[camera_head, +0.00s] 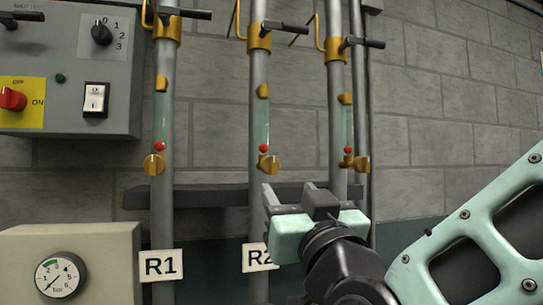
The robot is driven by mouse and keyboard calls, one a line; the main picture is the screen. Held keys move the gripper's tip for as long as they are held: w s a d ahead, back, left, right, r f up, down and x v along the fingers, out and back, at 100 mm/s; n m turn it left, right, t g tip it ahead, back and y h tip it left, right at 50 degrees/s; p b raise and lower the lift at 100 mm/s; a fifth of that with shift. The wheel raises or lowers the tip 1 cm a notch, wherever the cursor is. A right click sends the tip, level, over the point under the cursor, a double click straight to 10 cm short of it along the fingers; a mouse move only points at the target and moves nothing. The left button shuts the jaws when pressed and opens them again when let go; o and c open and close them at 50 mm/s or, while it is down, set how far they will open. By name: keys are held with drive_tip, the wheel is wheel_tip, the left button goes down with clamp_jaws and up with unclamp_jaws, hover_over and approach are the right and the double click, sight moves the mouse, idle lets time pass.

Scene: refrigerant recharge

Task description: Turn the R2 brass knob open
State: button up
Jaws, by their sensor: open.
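The R2 brass knob (268,163) sits on the middle pipe, just below a sight glass with a red ball (263,148) at its lower end. The R2 label (257,256) is lower on that pipe, and its right part is hidden by my gripper. My gripper (294,197) is in front of the pipes, below and slightly right of the R2 knob. It is open, and nothing shows between its fingers. In the picture its left fingertip comes close under the knob; I cannot tell the gap in depth.
The R1 pipe (163,210) has a like brass knob (154,165); a third pipe at right has one too (356,164). Black-handled valves (285,27) are above. A switch panel (70,70) and a gauge box (95,245) stand left.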

sight(274, 169)
drive_tip(key=p+x, duration=0.4)
drive_tip(key=x, duration=0.6)
drive_tip(key=shift+p+x, duration=0.55)
drive_tip(key=shift+x, duration=0.2)
drive_tip(key=shift+f, duration=0.1)
drive_tip(key=c, duration=0.9)
